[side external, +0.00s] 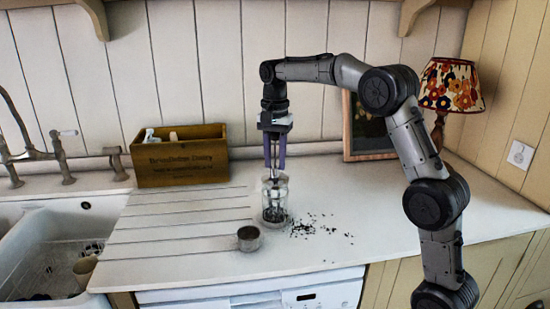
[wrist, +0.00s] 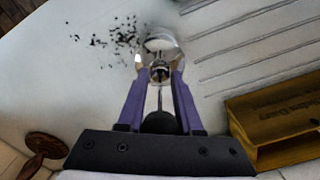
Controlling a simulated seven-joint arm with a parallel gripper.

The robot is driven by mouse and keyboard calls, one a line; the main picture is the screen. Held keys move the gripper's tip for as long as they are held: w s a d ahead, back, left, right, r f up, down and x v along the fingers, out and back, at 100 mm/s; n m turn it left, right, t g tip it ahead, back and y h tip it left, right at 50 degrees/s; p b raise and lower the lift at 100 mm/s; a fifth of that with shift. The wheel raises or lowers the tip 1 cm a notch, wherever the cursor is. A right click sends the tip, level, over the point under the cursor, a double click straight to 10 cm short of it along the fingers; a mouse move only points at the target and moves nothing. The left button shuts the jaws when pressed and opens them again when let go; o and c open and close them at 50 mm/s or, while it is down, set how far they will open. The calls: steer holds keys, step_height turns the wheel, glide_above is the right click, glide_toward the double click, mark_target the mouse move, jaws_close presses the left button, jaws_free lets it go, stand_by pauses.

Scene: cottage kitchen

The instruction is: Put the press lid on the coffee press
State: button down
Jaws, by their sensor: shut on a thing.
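The glass coffee press (side external: 275,196) stands upright on the counter with dark matter at its bottom; it also shows beyond my fingertips in the wrist view (wrist: 165,42). My gripper (side external: 273,165), with purple fingers, points down directly above the press, its tips near the rim. In the wrist view my gripper (wrist: 161,74) is shut on the press lid (wrist: 159,74), a shiny metal piece between the fingertips. The lid's rod and round black knob (wrist: 160,122) lie between the fingers. I cannot tell whether the lid touches the rim.
A small metal cup (side external: 248,238) stands at the front left of the press. Dark grounds (side external: 318,226) are scattered to its right. A wooden box (side external: 180,157) stands at the back left, beside the sink (side external: 50,245). A lamp (side external: 451,88) and a picture frame (side external: 364,130) are at the back right.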

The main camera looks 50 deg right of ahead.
steer(key=shift+f, duration=0.35)
steer(key=c, duration=0.8)
jaws_free()
steer(key=shift+c, duration=0.2)
steer(key=shift+f, duration=0.1)
steer(key=shift+r, duration=5.55)
